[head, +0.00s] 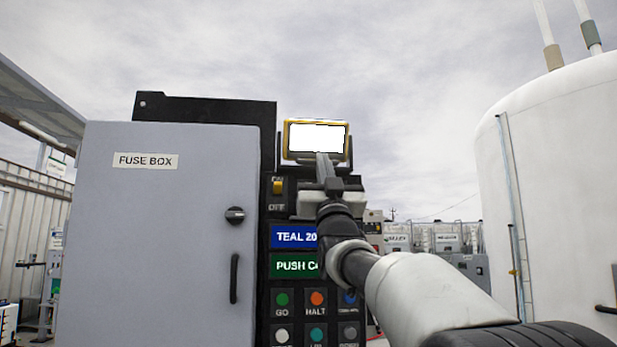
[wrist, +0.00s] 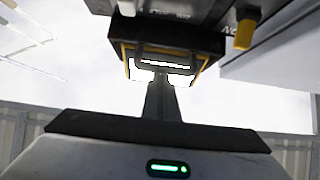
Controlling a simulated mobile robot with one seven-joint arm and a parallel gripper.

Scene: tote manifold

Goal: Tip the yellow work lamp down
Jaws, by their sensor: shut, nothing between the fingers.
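The yellow work lamp (head: 316,129) has a yellow frame and a bright white face. It sits in a dark bracket on top of the black control panel, and its face points towards the head camera. My gripper (head: 322,157) is shut and empty, with its fingertips overlapping the lamp's lower edge in the head view. In the wrist view the lamp (wrist: 165,58) appears at the top, and my shut fingers (wrist: 162,88) reach up to its lit part. I cannot tell whether they touch it. My fingers hide a little of the lamp's lower part.
A grey fuse box (head: 160,230) with a black knob and handle stands left of the panel. A yellow switch (head: 278,187) sits just below and left of the lamp. Below are blue and green signs and several push buttons (head: 316,298). A white tank (head: 565,190) stands at right.

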